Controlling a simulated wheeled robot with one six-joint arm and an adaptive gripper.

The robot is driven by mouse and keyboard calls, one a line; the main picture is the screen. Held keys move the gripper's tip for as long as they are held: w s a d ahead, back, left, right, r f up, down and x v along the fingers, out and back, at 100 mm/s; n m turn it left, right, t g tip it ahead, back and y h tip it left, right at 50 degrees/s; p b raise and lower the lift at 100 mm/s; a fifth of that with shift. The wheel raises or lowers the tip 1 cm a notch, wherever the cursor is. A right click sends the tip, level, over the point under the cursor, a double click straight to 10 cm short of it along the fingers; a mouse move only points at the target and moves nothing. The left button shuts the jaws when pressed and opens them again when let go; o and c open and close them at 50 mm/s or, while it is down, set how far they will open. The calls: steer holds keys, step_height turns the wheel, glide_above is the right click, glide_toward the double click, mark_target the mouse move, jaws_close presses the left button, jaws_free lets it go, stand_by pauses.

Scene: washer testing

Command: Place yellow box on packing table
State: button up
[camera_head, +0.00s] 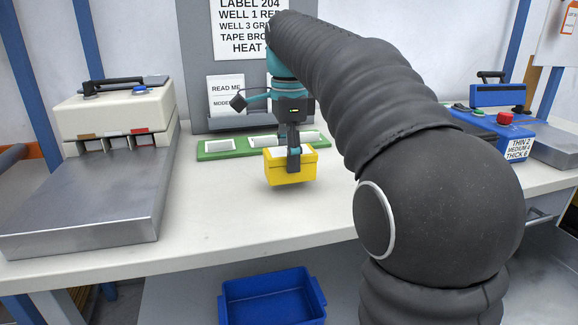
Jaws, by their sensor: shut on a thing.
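A small yellow box (284,171) hangs near the middle of the view, in front of a green tray. My gripper (294,160) points down and is shut on the yellow box, with one finger showing over its front side. The box looks slightly tilted and appears to be just above the white table top (240,222); I cannot tell whether its bottom edge touches. My black-sleeved arm reaches in from the right and hides part of the table. Which table is the packing table is not marked in the view.
A cream machine (117,112) with a steel plate (90,205) fills the left. A green tray (222,155) with white pads lies behind the box. A blue device (500,130) with a red button stands right. A blue bin (270,300) sits below. The table's front is clear.

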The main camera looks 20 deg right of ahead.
steer(key=shift+f, duration=1.1)
steer(key=shift+f, duration=0.2)
steer(key=o, duration=1.3)
steer(key=shift+r, duration=0.1)
step_height(320, 180, up, 10)
steer(key=shift+r+p, duration=0.15)
steer(key=shift+p, duration=1)
steer(key=shift+r, duration=0.95)
